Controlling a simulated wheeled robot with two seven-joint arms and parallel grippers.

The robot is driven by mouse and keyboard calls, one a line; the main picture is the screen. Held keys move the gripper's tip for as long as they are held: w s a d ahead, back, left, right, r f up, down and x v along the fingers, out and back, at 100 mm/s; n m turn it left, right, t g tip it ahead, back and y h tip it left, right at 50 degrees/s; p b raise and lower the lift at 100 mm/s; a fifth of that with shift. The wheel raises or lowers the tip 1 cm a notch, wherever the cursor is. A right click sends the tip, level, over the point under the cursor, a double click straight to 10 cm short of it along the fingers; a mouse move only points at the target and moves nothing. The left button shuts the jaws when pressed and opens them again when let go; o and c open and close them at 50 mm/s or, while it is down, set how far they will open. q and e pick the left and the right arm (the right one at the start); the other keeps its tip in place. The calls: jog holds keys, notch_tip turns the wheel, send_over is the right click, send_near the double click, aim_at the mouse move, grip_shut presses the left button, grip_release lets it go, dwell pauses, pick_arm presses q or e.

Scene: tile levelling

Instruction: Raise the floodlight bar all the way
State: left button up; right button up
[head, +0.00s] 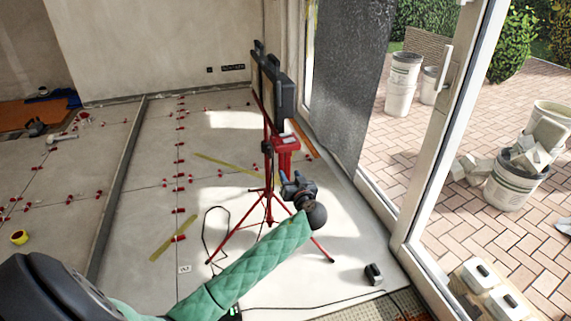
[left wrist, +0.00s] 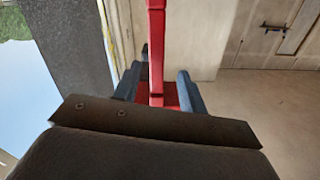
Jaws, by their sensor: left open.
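The floodlight bar (head: 283,97), with dark lamp housings, sits on top of a red tripod stand (head: 268,170). The stand is upright on the pale tiled floor, its legs spread. A red part (head: 286,146) juts from the right side of the mast. My left gripper (head: 290,181) is just below that red part, by the mast. In the left wrist view its blue-grey fingers (left wrist: 158,88) are apart, with a red upright part (left wrist: 157,50) showing between them. I cannot tell whether they touch it. My right gripper is in neither view.
A glass door frame (head: 425,130) and dark panel (head: 350,80) stand to the right. Outside are buckets (head: 512,190) on brick paving. A black cable (head: 290,306) runs over the floor near a small dark block (head: 374,274). Red levelling clips (head: 180,160) dot the tiles at left.

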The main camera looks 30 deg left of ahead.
aim_at(288, 168)
pick_arm(q)
jog(key=shift+w+d+r+n, duration=0.15)
jog(key=shift+r+n, duration=0.1)
jog(key=shift+n, duration=0.25)
jog(key=shift+n+t, duration=0.3)
jog(key=shift+n, duration=0.3)
jog(key=p+x, duration=0.1)
jog(key=x, duration=0.5)
jog(key=shift+w+a, duration=0.2)
jog(key=shift+w+a+f, duration=0.1)
jog(key=shift+w+a, duration=0.25)
jog(key=shift+a, duration=0.1)
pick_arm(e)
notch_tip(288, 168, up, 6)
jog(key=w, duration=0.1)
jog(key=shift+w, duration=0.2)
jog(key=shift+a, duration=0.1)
pick_arm(q)
grip_shut()
